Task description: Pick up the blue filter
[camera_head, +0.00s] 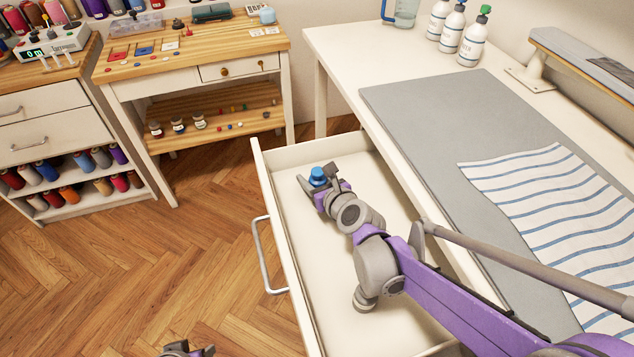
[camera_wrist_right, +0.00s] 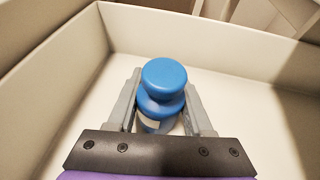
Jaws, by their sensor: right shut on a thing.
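The blue filter (camera_head: 318,177) is a small blue cylinder with a rounded cap and a paler lower part. It stands upright inside the open white drawer (camera_head: 283,250), towards its far end. My right gripper (camera_head: 316,186) reaches down into the drawer with its fingers on both sides of the filter. In the right wrist view the blue filter (camera_wrist_right: 163,85) sits between the two grey fingers of the right gripper (camera_wrist_right: 163,108), which are shut on it. Its base is partly hidden by the gripper. My left gripper (camera_head: 186,350) shows only in part at the bottom edge, over the floor.
The drawer's walls surround my right gripper, and the drawer floor around it is bare. The white table (camera_head: 340,50) with a grey mat (camera_head: 430,120) and striped cloth (camera_head: 545,200) stands to the right. A wooden-topped desk (camera_head: 190,50) is behind. The wooden floor (camera_head: 130,260) at left is clear.

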